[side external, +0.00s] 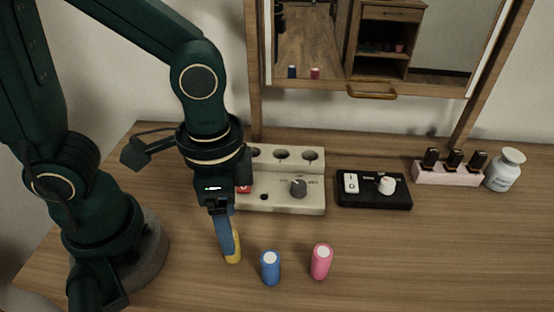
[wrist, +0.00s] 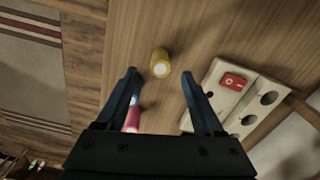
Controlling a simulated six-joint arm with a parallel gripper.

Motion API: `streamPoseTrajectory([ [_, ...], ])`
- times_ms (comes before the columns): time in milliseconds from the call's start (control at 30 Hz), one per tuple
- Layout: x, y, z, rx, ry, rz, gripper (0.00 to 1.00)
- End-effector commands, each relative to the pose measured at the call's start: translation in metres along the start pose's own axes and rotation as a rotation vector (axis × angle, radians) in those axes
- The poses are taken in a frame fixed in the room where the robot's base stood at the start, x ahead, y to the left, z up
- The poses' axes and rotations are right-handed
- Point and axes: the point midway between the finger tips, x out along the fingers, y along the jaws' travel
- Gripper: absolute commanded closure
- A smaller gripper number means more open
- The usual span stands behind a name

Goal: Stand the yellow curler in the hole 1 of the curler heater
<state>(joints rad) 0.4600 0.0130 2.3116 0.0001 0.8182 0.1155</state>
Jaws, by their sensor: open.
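The yellow curler (side external: 236,258) stands on the table, partly hidden behind my gripper (side external: 227,246) in the side view. In the wrist view the yellow curler (wrist: 160,62) shows just beyond and between the fingertips of my gripper (wrist: 160,74). My gripper is open and empty, its fingers pointing down beside the curler. The cream curler heater (side external: 318,204) stands behind, with a row of round holes in its raised back, a dial and a red switch. The holes in view look empty. The heater (wrist: 222,72) also shows at right in the wrist view. Hole numbers are not legible.
A blue curler (side external: 271,268) and a pink curler (side external: 321,262) stand to the right of the yellow one. A black control box (side external: 374,203), a pink bottle holder (side external: 447,175) and a white jar (side external: 505,170) stand further right. The front right table is clear.

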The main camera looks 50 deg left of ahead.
Motion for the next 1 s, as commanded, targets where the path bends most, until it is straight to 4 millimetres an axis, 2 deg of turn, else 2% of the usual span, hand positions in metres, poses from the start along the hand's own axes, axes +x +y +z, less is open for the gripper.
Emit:
streamPoseTrajectory([
  [200, 0.026, 0.000, 0.001, -0.002, -0.006, 0.001, 0.31],
  [333, 0.036, 0.000, 0.001, -0.003, -0.004, 0.000, 0.31],
  [700, 0.042, -0.001, 0.000, -0.003, 0.002, 0.000, 0.31],
  [767, 0.042, -0.001, 0.000, -0.003, 0.002, 0.000, 0.50],
  [800, 0.042, -0.001, 0.000, -0.003, 0.002, 0.000, 0.65],
  [900, 0.042, -0.001, 0.000, -0.003, 0.002, 0.000, 1.00],
  [1000, 0.042, -0.001, 0.000, -0.003, 0.002, 0.000, 1.00],
])
